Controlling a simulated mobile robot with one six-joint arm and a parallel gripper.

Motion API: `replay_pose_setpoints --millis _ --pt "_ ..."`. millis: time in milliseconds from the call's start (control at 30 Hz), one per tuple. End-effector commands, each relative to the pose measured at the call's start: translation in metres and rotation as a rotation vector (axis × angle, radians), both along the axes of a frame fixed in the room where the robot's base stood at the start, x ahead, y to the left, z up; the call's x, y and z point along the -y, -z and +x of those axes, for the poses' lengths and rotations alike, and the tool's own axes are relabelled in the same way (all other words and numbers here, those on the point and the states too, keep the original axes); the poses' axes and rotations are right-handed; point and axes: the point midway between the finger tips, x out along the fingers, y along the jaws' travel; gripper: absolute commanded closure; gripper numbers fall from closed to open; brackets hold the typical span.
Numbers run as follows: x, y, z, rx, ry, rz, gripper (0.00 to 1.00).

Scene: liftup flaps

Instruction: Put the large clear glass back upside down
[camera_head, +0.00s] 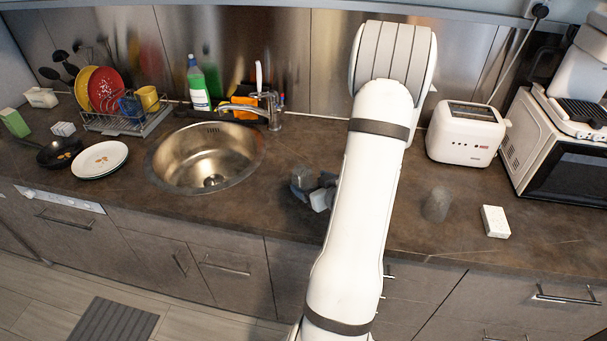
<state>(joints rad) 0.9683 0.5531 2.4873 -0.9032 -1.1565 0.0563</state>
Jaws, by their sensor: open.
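A clear glass (437,204) stands on the dark countertop to the right of my arm, apart from it. It looks greyish and see-through, and I cannot tell whether its mouth faces up or down. My gripper (312,190) shows at the left side of my arm, over the counter between the sink and the arm. It is open, partly hidden by my white arm, and well to the left of the glass. I see nothing held in its visible part.
A white block (496,222) lies right of the glass, and a white toaster (466,133) stands behind. A microwave (563,150) is at the right. The sink (205,157), dish rack (130,122), plates (99,160) and pan (58,152) are left. Counter around the glass is mostly clear.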

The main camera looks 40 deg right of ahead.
Motion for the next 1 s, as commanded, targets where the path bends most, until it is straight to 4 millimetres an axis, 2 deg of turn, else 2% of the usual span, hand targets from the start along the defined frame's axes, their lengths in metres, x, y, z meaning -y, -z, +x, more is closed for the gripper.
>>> replay_pose_setpoints --millis 67,167,733,1000 --pt "0.002 0.001 -0.005 0.032 -0.001 0.018 0.19" --pt "0.003 0.002 -0.001 0.051 -0.006 0.026 0.19" --pt "0.012 0.026 0.059 0.053 -0.009 0.023 0.19" --pt "0.014 0.03 0.066 0.053 -0.007 0.022 0.19"
